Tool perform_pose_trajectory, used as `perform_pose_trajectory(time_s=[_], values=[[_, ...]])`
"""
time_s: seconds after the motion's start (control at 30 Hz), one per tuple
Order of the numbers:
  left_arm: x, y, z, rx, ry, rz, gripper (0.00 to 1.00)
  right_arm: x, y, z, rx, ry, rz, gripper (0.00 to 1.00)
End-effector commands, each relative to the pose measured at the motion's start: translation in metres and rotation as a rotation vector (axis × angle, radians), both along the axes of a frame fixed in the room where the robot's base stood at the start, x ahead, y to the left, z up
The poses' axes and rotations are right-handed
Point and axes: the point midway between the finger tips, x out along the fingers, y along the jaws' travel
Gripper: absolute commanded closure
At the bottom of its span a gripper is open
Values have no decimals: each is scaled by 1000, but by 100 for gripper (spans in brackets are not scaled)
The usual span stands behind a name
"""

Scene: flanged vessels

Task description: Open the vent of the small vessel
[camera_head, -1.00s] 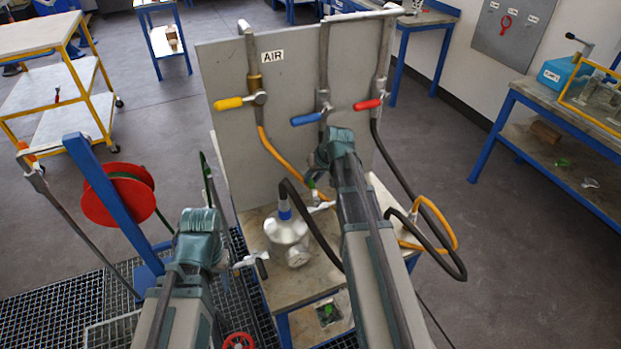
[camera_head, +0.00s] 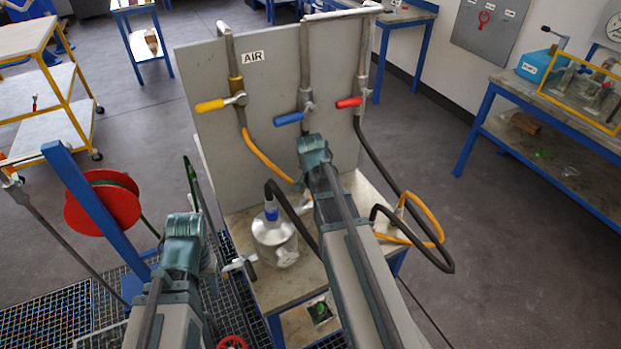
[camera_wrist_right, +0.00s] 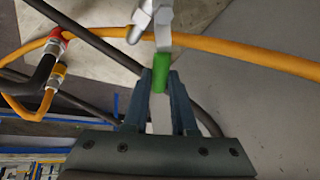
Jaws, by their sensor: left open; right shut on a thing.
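The small vessel (camera_head: 274,250) is a silvery pot with a blue-banded neck and a round gauge. It stands on the bench beneath the grey panel. A metal fitting with a green handle (camera_wrist_right: 160,72) shows in the right wrist view. My right gripper (camera_wrist_right: 160,88) is shut on this green handle, with one finger on each side. In the head view my right wrist covers that grip, just right of the vessel. My left gripper (camera_head: 184,222) is open, left of the vessel and apart from it; its fingertips are hard to make out.
The panel (camera_head: 285,150) carries yellow, blue and red handles (camera_head: 348,102). A black hose (camera_head: 298,212) runs to the vessel top. Orange and black hoses (camera_head: 440,235) loop at the right. A red reel (camera_head: 100,205) on a blue post stands left. Open floor lies right.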

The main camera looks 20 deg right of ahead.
Motion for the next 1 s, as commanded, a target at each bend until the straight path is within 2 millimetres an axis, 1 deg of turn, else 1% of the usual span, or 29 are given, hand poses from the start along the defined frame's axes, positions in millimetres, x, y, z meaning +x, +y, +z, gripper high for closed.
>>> perform_pose_trajectory(time_s=[0.2, 0.5, 0.7, 1.0], values=[[0, 0, 0, 0, 0, 0, 50, -12, -4, 0, -1, 2, -191, 100], [0, 0, 0, 0, 0, 0, 50, -23, -6, 0, 2, 2, -398, 100], [0, 0, 0, 0, 0, 0, 50, -29, -6, 0, 1, 2, -479, 100], [0, 0, 0, 0, 0, 0, 50, -32, -6, -1, 4, 3, -527, 100]])
